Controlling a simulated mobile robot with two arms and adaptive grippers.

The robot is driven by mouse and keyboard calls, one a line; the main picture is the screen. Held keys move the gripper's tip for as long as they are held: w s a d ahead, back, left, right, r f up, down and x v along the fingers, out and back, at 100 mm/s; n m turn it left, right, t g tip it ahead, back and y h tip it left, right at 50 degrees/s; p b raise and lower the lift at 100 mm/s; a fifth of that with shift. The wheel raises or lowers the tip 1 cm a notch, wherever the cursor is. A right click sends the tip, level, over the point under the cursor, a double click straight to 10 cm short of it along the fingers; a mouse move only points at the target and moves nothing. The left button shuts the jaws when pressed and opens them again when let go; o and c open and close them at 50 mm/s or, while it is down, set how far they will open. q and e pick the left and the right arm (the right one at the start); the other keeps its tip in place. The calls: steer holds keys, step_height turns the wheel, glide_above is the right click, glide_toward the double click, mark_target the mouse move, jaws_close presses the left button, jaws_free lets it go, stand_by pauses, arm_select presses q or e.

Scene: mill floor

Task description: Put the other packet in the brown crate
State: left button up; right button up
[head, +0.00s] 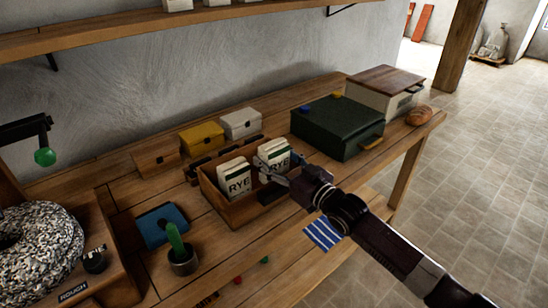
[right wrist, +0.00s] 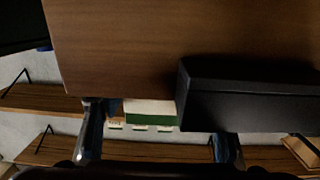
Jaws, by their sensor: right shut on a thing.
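The brown crate (head: 247,210) stands on the wooden bench in the middle of the head view. A white packet marked RYE (head: 234,180) stands in its left part. A second RYE packet (head: 274,156), white with a green band, is at the crate's right end. My right gripper (head: 268,173) reaches in from the right and is shut on this second packet. A white and green piece, apparently this packet (right wrist: 150,112), shows between the fingers in the right wrist view. The packet's lower part is hidden, so I cannot tell whether it touches the crate floor. My left gripper is not in view.
A dark green case (head: 337,128) stands right of the crate, with yellow (head: 201,137) and white (head: 241,123) boxes behind. A striped cloth (head: 322,233) lies near the front edge.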

steer(key=shift+f+b, duration=0.35)
steer(key=shift+f, duration=0.15)
steer(key=o, duration=1.4)
steer(key=shift+s+f, duration=0.1)
steer(key=shift+f, duration=0.15)
steer(key=shift+o, duration=0.6)
steer(key=shift+f, duration=0.15)
steer(key=shift+r+p, duration=0.4)
steer(key=shift+r, duration=0.15)
steer(key=shift+s+d+f, duration=0.15)
steer(key=shift+s, duration=0.15)
steer(key=r+b+v, duration=0.1)
steer(key=v, duration=1)
steer(key=shift+d+r, duration=0.1)
